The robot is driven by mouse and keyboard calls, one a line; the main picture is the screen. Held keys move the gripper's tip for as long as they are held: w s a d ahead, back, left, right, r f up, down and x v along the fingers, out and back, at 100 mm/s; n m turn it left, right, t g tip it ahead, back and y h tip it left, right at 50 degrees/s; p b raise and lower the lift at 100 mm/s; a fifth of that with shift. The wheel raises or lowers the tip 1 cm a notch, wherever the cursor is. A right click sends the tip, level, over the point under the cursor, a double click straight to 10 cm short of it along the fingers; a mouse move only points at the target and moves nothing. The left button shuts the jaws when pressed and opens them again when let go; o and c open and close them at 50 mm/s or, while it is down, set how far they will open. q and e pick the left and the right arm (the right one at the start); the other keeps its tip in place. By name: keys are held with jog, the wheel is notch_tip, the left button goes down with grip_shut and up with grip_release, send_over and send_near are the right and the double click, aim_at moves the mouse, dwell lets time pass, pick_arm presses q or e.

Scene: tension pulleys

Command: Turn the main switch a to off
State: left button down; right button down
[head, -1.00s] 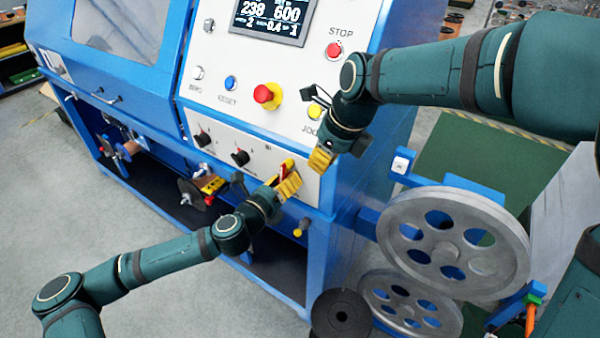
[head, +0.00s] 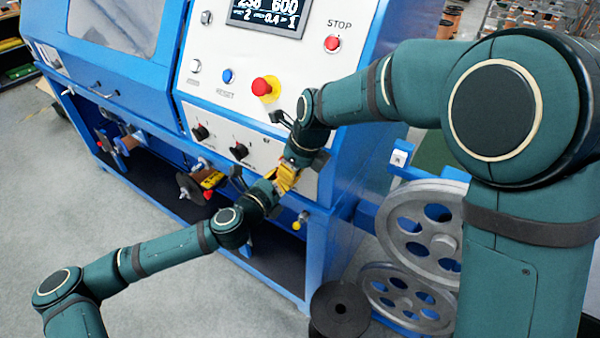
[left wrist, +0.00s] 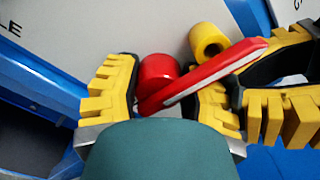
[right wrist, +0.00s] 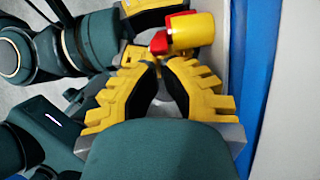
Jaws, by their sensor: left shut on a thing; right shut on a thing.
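The main switch shows in the left wrist view as a red round hub (left wrist: 158,72) with a long red lever slanting up to the right. My left gripper (head: 278,184) is at the lower right of the machine's white panel, its fingers on both sides of the hub. My right gripper (head: 288,168) is beside it, the two nearly touching. In the right wrist view my right gripper (right wrist: 156,68) has its fingertips close together at the left gripper and red lever end; exactly what they pinch is partly hidden. A short yellow cylinder (left wrist: 207,40) sits behind the lever.
A red mushroom button (head: 262,87) and a red stop button (head: 332,43) are on the panel above. Black knobs (head: 239,151) are left of the grippers. Large grey pulleys (head: 443,243) and a black disc (head: 340,312) stand at the lower right.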

pick_arm(q)
jog(key=shift+w+r, duration=0.1)
jog(key=shift+r, duration=0.1)
dwell(0.5)
jog(key=shift+c, duration=2.2)
grip_release()
jog(key=shift+d, duration=0.1)
jog(key=shift+s+d, duration=0.1)
jog(key=shift+s, duration=0.2)
